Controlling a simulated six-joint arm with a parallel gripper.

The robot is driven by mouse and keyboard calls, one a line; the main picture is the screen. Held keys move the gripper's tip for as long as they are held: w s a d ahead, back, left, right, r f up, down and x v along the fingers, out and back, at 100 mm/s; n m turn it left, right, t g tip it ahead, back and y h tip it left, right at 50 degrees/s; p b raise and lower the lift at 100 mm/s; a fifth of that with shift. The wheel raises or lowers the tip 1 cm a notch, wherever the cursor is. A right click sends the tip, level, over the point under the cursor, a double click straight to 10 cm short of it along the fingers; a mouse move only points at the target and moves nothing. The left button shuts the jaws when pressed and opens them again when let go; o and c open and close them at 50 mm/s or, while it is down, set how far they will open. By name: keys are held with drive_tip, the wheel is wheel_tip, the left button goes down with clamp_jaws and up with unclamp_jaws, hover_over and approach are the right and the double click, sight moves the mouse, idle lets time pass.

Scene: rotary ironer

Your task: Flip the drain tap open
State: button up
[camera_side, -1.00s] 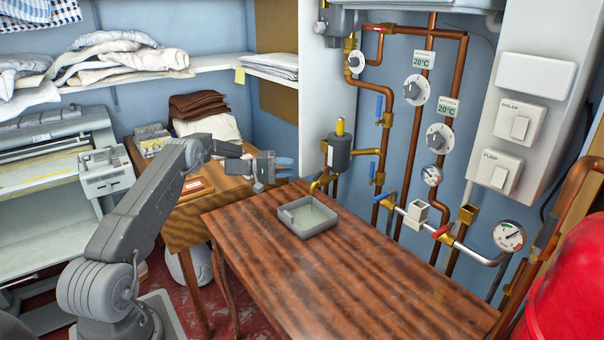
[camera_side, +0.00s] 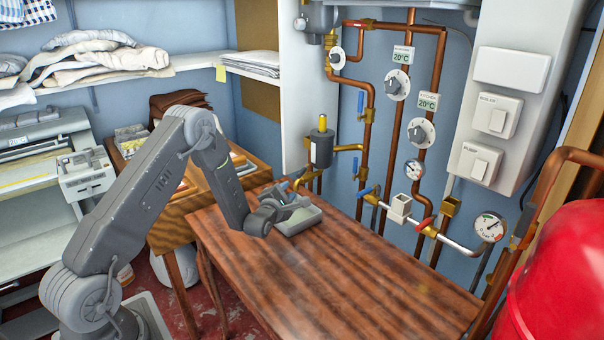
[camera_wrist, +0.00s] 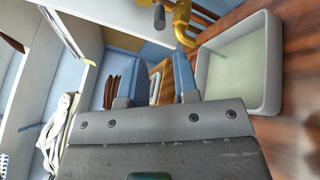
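The drain tap appears to be the brass outlet (camera_wrist: 182,22) with a dark grey end at the top of the wrist view. In the side view its spot, low beside the grey cylinder (camera_side: 321,150), is mostly hidden by my gripper (camera_side: 290,180). A grey square tray (camera_side: 300,227) sits on the table below, and it fills the right of the wrist view (camera_wrist: 270,62). My gripper has blue-faced fingers (camera_wrist: 162,72), which stand apart with nothing between them. In the wrist view the fingers are below and left of the brass outlet, apart from it.
Copper pipes with blue-levered valves (camera_side: 361,103) and a red-levered valve (camera_side: 424,224) run along the wall at right. A red tank (camera_side: 565,265) stands at front right. The wooden table (camera_side: 345,285) is clear in front of the tray.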

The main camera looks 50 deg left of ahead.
sight(302, 170)
drive_tip(key=x, duration=1.3)
drive_tip(key=shift+c, duration=0.2)
clamp_jaws()
